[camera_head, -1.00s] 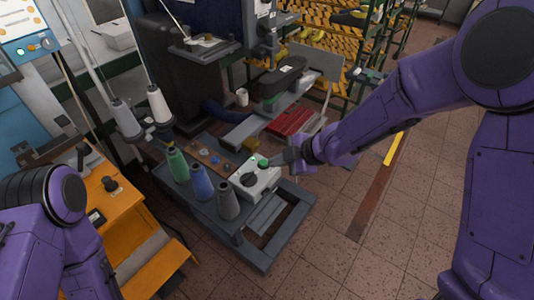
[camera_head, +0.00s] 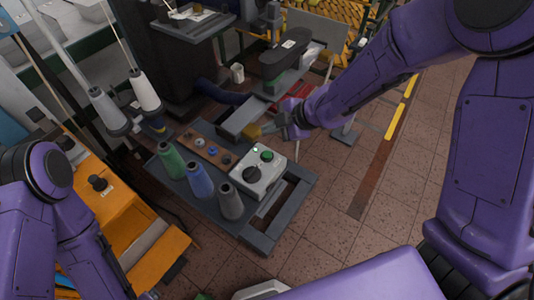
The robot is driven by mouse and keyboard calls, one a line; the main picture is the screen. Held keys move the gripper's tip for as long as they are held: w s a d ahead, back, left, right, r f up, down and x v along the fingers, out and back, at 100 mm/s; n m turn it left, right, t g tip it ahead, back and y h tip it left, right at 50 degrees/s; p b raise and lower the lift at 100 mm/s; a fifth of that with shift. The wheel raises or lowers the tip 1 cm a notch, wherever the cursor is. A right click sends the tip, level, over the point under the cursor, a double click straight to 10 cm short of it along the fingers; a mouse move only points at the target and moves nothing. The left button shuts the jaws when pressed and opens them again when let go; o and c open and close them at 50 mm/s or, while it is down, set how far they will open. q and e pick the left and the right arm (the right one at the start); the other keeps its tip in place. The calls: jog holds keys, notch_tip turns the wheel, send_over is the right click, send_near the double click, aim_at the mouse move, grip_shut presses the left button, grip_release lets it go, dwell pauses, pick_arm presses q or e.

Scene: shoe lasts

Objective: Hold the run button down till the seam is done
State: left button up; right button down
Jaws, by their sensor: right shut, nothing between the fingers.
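The light grey control box (camera_head: 270,178) sits on the dark grey bench. On its top are a green button (camera_head: 267,155), a black round button (camera_head: 252,174) and a small light. My right gripper (camera_head: 268,128) is shut and empty. It is behind the box in the picture, apart from the green button, with its tip near a small yellow item (camera_head: 252,131). The green button is in full view. My left arm is at the left edge, and its gripper is not clearly visible.
Green (camera_head: 171,160), blue (camera_head: 198,181) and grey (camera_head: 230,203) thread cones stand left of the box. A sewing machine arm (camera_head: 284,62) is behind. An orange cabinet (camera_head: 125,205) is at left.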

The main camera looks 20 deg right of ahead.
aim_at(270, 156)
notch_tip(270, 156, down, 8)
jog(key=b, duration=0.7)
jog(key=shift+w, duration=0.1)
jog(key=shift+a+f, duration=0.1)
jog(key=shift+f, duration=0.1)
dwell(1.3)
jog(key=shift+f+b, duration=0.4)
